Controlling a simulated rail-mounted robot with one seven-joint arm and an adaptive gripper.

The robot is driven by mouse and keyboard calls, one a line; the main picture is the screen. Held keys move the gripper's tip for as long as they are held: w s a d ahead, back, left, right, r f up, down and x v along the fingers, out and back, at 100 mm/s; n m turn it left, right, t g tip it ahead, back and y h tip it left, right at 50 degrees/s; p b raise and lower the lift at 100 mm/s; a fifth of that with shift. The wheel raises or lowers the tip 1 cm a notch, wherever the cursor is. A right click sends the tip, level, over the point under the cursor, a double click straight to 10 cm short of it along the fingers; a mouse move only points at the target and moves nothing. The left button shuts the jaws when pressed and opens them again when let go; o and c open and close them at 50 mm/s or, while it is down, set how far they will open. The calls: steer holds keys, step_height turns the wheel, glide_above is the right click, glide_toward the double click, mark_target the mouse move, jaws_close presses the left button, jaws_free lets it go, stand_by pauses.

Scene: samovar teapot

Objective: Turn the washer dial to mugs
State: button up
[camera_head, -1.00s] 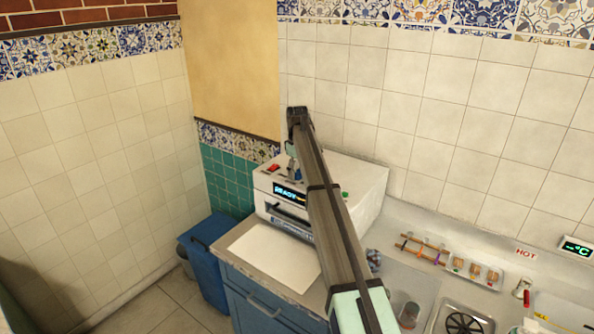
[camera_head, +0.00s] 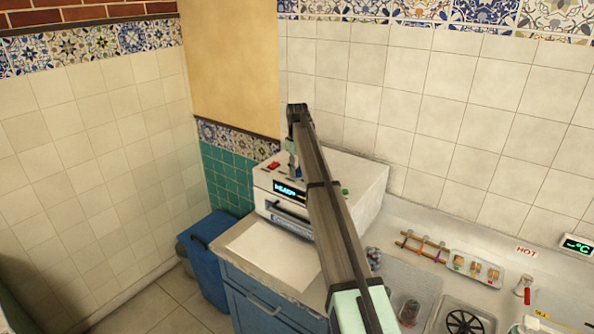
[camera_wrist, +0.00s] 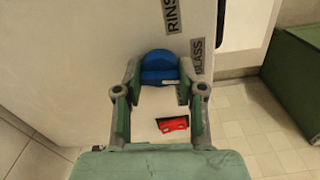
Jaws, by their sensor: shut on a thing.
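The washer is a white box with a lit display in the head view (camera_head: 350,178), at the back left of the counter. Its blue dial (camera_wrist: 158,66) shows in the wrist view, beside labels reading "RINS" and "GLASS". No mugs label can be read. My gripper (camera_wrist: 159,78) has one finger on each side of the dial and is shut on it. In the head view my arm hides part of the washer front, and the dial can hardly be made out there.
A red switch (camera_wrist: 172,124) sits near the dial on the washer face. A white board (camera_head: 275,254) lies on the counter before the washer. A blue bin (camera_head: 208,260) stands on the floor at left. A wooden rack (camera_head: 424,246) and a small tray (camera_head: 475,268) are at right.

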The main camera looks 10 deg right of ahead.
steer(key=m+b, duration=0.2)
steer(key=m, duration=0.3)
steer(key=shift+f, duration=0.15)
steer(key=m+b, duration=0.1)
steer(key=m, duration=0.4)
steer(key=shift+m, duration=0.3)
steer(key=o, duration=1.1)
steer(key=shift+o, duration=0.2)
steer(key=shift+r, duration=0.2)
step_height(320, 180, up, 12)
steer(key=shift+f, duration=0.1)
